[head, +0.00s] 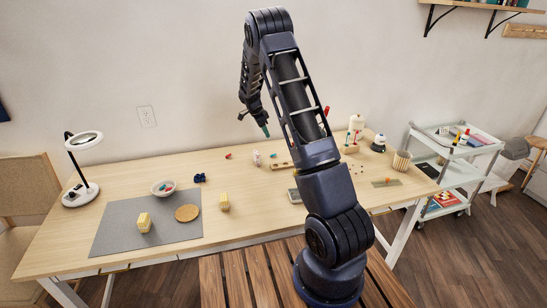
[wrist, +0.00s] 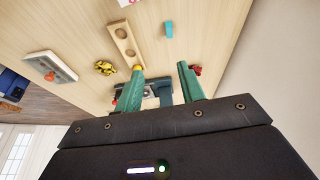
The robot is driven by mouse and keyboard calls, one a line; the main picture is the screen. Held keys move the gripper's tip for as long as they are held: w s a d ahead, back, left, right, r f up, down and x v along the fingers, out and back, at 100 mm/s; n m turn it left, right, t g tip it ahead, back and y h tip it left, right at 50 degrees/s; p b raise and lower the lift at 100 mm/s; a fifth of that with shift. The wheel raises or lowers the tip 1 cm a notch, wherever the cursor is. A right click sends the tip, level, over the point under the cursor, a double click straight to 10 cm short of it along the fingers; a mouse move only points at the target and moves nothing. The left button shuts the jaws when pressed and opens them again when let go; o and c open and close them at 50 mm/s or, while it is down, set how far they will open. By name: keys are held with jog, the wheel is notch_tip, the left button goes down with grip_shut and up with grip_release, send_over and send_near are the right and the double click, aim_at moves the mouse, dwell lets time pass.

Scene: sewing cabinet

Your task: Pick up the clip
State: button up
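I cannot tell for sure which small thing is the clip. A small teal piece (wrist: 168,29) lies on the table in the wrist view, beside a wooden block with round holes (wrist: 124,45); in the head view a teal piece (head: 273,155) lies behind that block. A small red thing (wrist: 197,70) shows just past the right fingertip. Another small red thing (head: 228,156) lies further left in the head view. My gripper (wrist: 160,68) has its green fingers apart with nothing held between them. In the head view my gripper (head: 266,131) hangs above the table's back part.
A yellow object (wrist: 105,68) and a pale tray with a red part (wrist: 50,69) lie left in the wrist view. A grey mat (head: 120,218), bowl (head: 163,188) and lamp (head: 85,142) stand left. The wall is close behind. My arm hides part of the table.

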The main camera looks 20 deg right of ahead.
jog(key=m, duration=0.1)
send_near(272, 155)
jog(key=x, duration=0.2)
jog(key=shift+d+f, duration=0.2)
jog(key=shift+f, duration=0.05)
jog(key=shift+d+x, duration=0.15)
jog(key=shift+x, duration=1.15)
jog(key=shift+d+x, duration=0.1)
jog(key=shift+x, duration=1.2)
jog(key=shift+w+r, duration=0.1)
jog(key=shift+w, duration=0.05)
grip_shut()
